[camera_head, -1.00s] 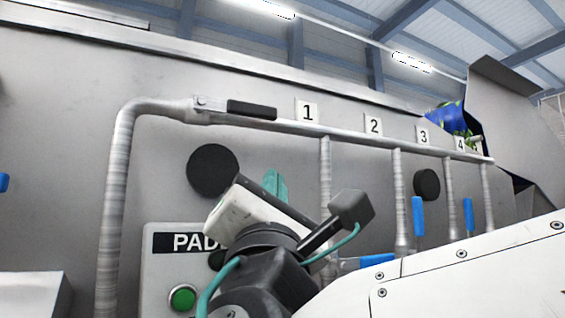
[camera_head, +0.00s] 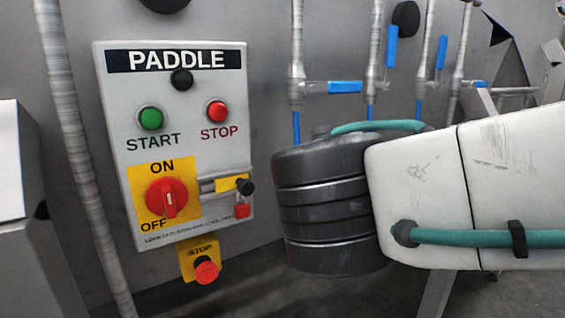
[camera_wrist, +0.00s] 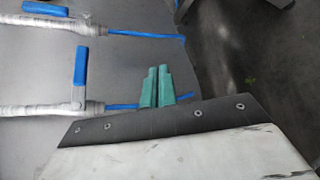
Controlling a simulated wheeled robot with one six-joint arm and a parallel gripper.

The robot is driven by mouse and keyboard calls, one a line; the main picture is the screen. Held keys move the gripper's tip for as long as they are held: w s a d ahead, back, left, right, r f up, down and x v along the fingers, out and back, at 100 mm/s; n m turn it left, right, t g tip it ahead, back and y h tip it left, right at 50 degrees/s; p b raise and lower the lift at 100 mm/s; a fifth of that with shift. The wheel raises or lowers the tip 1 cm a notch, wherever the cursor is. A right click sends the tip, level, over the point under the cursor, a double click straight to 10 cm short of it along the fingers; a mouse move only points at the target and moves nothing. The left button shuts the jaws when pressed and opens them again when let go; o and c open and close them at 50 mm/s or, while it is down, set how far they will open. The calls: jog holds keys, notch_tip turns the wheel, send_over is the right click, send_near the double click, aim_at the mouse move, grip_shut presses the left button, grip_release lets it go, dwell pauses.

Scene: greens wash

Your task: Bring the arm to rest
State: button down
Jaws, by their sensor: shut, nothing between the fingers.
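My gripper (camera_wrist: 157,86) shows in the wrist view as two green fingers side by side, shut and empty. They show against the grey wall, close in the picture to a pipe with a blue lever handle (camera_wrist: 80,64); I cannot tell the gap. In the head view my grey arm joint and white arm link fill the right half, and the gripper itself is out of that view. The paddle panel (camera_head: 120,215) is left of my arm joint, with a visible gap in the picture.
The panel carries a green start button (camera_head: 151,118), a red stop button (camera_head: 217,111) and a red rotary switch (camera_head: 168,199). A red emergency button (camera_head: 206,272) sits below. Vertical pipes with blue handles (camera_head: 345,87) stand behind my arm. Dark floor is open at the right of the wrist view.

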jog(key=s+d+f+m+g+y, duration=0.6)
jog(key=s+d+f+m+g, duration=0.6)
jog(key=d+f+m, duration=0.3)
jog(key=shift+s+f+m, duration=0.15)
jog(key=shift+s+m, duration=0.7)
jog(key=shift+m, duration=0.95)
